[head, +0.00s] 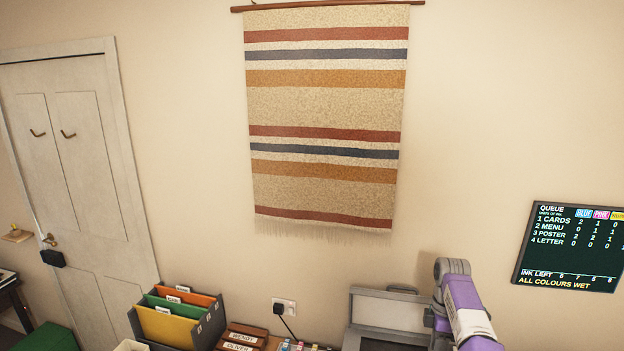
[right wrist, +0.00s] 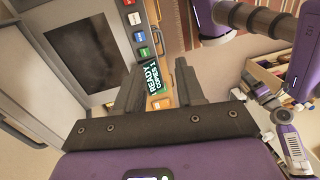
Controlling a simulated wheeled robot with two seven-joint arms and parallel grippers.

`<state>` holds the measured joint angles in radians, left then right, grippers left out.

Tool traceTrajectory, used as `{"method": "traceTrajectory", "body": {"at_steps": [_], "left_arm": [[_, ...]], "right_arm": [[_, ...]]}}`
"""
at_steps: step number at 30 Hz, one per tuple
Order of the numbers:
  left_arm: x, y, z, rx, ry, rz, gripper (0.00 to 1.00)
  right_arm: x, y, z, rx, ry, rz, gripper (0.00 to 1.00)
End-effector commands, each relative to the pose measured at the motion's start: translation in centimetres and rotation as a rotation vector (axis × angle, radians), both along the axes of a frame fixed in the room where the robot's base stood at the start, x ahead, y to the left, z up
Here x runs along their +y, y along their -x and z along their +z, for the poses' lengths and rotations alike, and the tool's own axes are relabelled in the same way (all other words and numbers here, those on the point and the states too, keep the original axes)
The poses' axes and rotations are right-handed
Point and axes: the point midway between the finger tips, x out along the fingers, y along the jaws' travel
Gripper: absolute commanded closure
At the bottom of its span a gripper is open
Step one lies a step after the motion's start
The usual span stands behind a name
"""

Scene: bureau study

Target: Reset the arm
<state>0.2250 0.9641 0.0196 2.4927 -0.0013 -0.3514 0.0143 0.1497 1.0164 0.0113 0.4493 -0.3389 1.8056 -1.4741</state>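In the right wrist view my right gripper (right wrist: 160,66) is open, with its two dark fingers apart. Nothing is gripped between them. Behind the gap shows a small green-lit display reading READY and COPIES 1, on a grey machine (right wrist: 35,62) with a dark window. In the head view a purple, grey and white arm link of mine stands at the lower right, and its gripper is out of the picture. Purple arm parts of mine also show at the right of the right wrist view. My left gripper is not seen in either view.
A grey device with a raised lid (head: 385,307) stands beside my arm. A file holder (head: 205,330) with coloured folders and labelled wooden trays (head: 240,340) are to its left. A queue board (head: 570,247), a striped wall hanging (head: 325,110) and a door (head: 80,160) are behind.

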Motion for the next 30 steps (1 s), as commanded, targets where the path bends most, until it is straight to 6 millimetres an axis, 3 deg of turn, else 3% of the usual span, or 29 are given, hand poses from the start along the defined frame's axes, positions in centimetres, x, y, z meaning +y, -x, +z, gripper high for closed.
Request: {"method": "traceTrajectory", "body": {"at_steps": [11, 17, 23, 30], "left_arm": [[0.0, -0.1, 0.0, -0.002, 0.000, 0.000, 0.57], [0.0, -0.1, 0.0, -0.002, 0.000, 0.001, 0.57], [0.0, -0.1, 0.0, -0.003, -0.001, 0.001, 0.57], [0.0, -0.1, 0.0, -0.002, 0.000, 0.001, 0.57]], "right_arm": [[3.5, -1.2, -9.1, -0.024, -0.023, -0.151, 0.62], [7.7, 0.3, -17.0, -0.033, -0.071, -0.331, 0.62], [12.6, 4.9, -24.3, -0.018, -0.131, -0.580, 0.62], [17.8, 13.7, -29.9, 0.038, -0.180, -0.925, 0.62]]}}
